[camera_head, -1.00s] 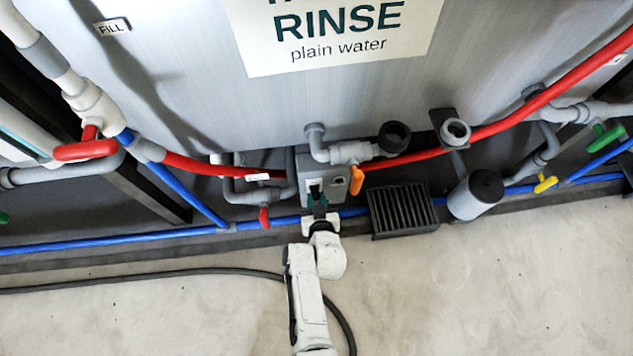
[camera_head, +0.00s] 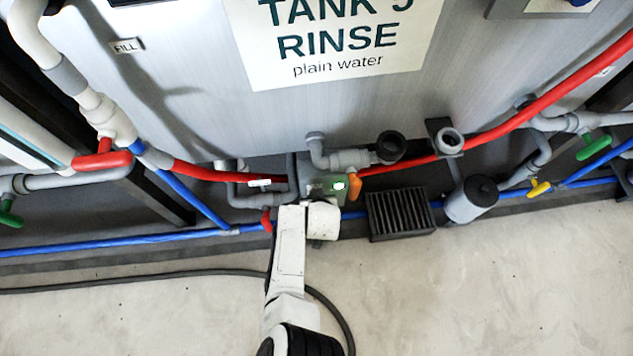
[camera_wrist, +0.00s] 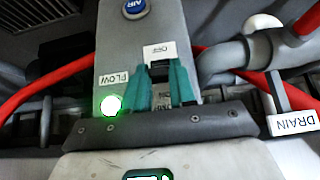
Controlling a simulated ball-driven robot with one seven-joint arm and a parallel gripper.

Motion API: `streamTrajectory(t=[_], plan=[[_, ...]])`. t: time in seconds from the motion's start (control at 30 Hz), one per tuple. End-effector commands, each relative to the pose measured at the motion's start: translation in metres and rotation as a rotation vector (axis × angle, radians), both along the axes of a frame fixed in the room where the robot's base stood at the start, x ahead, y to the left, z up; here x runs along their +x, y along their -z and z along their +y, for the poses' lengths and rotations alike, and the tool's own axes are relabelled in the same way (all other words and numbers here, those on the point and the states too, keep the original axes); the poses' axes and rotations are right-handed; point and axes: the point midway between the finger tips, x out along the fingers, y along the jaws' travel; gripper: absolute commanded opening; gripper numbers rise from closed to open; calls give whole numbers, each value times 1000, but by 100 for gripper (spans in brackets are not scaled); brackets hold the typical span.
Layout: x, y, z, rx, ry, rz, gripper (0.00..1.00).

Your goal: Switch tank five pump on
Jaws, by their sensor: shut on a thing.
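The Tank 5 rinse sign (camera_head: 340,42) is on the grey tank above a small grey control box (camera_head: 318,184). A lit light glows on the box (camera_head: 339,186). In the wrist view, my gripper (camera_wrist: 160,80) has its green fingers on either side of a dark switch (camera_wrist: 159,70) on the box face, shut on it. An OFF label (camera_wrist: 159,50) is beyond the switch. A second label between the fingers is mostly covered. The FLOW light (camera_wrist: 111,106) glows green beside them. In the head view my wrist hides the fingers and the switch.
A blue AIR button (camera_wrist: 134,8) is on the same box. An orange handle (camera_head: 354,187) and a red handle (camera_head: 266,221) flank it. A black grate (camera_head: 400,213) and grey canister (camera_head: 471,199) stand to the right. A hose (camera_head: 150,279) crosses the open floor.

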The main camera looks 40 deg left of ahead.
Motion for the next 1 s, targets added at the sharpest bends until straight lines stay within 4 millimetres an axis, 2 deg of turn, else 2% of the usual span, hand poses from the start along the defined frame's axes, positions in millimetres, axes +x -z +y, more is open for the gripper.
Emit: streamTrajectory(t=[0.6,0.63,0.9,1.0], plan=[[-1,0,1,-23,-1,24,0],[-1,0,1,-23,-1,24,26],[0,0,1,-24,-1,21,51],[0,0,1,-23,-1,21,51]])
